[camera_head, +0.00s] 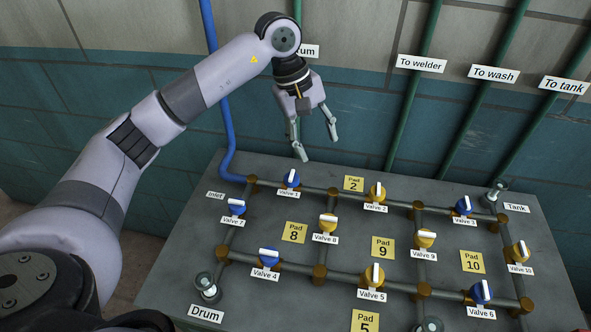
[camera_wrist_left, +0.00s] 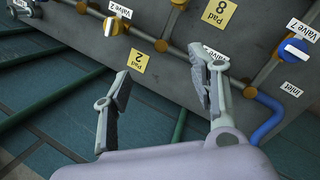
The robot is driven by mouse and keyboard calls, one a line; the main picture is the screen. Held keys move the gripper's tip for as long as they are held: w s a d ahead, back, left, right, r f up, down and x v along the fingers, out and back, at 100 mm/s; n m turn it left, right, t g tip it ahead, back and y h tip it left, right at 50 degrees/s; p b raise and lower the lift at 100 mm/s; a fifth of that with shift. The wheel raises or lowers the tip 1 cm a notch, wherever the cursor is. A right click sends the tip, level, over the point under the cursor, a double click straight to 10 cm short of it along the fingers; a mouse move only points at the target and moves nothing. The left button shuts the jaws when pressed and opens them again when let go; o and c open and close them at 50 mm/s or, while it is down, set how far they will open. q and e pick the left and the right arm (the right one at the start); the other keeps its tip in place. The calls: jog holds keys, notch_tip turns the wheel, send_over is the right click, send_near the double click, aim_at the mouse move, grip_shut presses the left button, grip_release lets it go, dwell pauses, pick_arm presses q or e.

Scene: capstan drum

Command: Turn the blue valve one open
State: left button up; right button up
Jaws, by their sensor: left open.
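Blue valve 1 (camera_head: 291,178) sits on the top pipe run of the grey panel, near its upper left corner. Its white handle points up and down in the head view, across the pipe. My left gripper (camera_head: 317,145) is open and empty, above and slightly right of valve 1, apart from it. In the left wrist view the open fingers (camera_wrist_left: 165,78) frame bare panel near the Pad 2 label. There valve 1 seems hidden behind the right finger, with part of its label showing. My right gripper is not in view.
Blue valve 7 (camera_head: 237,207) and yellow valve 2 (camera_head: 377,192) are the neighbours of valve 1. A blue inlet pipe (camera_head: 224,120) rises left of it. More blue and yellow valves cover the panel (camera_head: 185,265). Green pipes (camera_head: 408,110) run up the wall behind.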

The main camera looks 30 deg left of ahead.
pick_arm(q)
jog(key=a+r+y, duration=0.2)
jog(key=a+y, duration=0.1)
jog(key=a, duration=0.4)
jog(key=p, duration=0.4)
send_near(291, 174)
jog(key=f, duration=0.9)
jog(key=shift+w+d+f, duration=0.2)
jog(key=shift+w+f, duration=0.15)
jog(key=shift+w, duration=0.05)
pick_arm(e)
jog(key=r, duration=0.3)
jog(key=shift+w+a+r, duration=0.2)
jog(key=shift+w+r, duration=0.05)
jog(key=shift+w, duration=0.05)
pick_arm(q)
jog(key=shift+c, duration=0.5)
jog(key=c, duration=1.1)
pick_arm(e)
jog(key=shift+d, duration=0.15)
